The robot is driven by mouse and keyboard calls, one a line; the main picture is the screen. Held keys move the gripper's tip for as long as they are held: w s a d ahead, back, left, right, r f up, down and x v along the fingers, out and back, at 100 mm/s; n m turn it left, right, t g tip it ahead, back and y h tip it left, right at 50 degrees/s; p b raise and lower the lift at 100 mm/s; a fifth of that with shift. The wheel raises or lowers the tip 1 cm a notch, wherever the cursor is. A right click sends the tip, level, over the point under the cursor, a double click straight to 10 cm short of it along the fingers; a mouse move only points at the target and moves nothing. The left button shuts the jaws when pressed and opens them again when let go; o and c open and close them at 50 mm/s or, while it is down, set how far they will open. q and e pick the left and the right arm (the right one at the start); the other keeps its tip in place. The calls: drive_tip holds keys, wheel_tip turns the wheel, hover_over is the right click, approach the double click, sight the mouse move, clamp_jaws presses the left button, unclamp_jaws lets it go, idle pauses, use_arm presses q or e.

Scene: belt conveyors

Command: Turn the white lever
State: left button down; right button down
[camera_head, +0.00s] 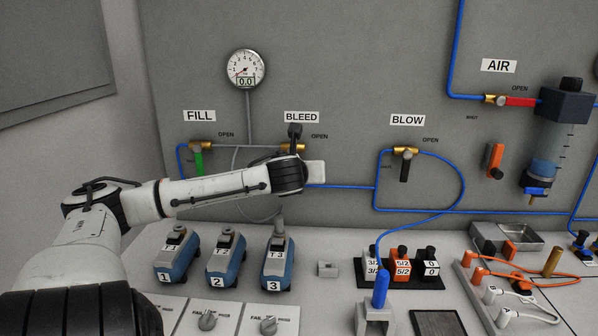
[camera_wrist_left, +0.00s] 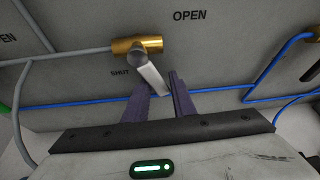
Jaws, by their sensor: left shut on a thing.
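The white lever (camera_wrist_left: 152,76) hangs from the brass BLEED valve (camera_wrist_left: 137,47) in the left wrist view, sloping down to the right. Its lower end is between the two dark fingers of my left gripper (camera_wrist_left: 163,85), which is shut on it. The printed word SHUT is just left of the lever, and OPEN is above and to its right. In the head view the brass valve (camera_head: 293,147) shows under the BLEED label, but my left wrist hides the lever and fingers. My right gripper is in neither view.
A green lever (camera_head: 198,162) under FILL and a black lever (camera_head: 404,170) under BLOW flank this valve. Blue tubes (camera_head: 340,186) run along the panel. Several blue canisters (camera_head: 226,260) stand on the bench below my arm. A gauge (camera_head: 245,69) is above.

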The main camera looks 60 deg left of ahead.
use_arm(q)
drive_tip(key=shift+w+d+f, duration=0.15)
drive_tip(key=shift+d+f, duration=0.15)
drive_tip(key=shift+d, duration=0.15)
drive_tip(key=c, duration=1.7)
unclamp_jaws()
drive_tip(key=shift+w, duration=0.1)
drive_tip(key=shift+w+d+r, duration=0.1)
drive_tip(key=shift+w, duration=0.05)
drive_tip(key=shift+s+a, duration=0.2)
drive_tip(key=v, duration=1)
drive_tip(key=shift+s+d+p, duration=0.1)
drive_tip(key=shift+d+p, duration=0.05)
drive_tip(key=shift+p, duration=0.25)
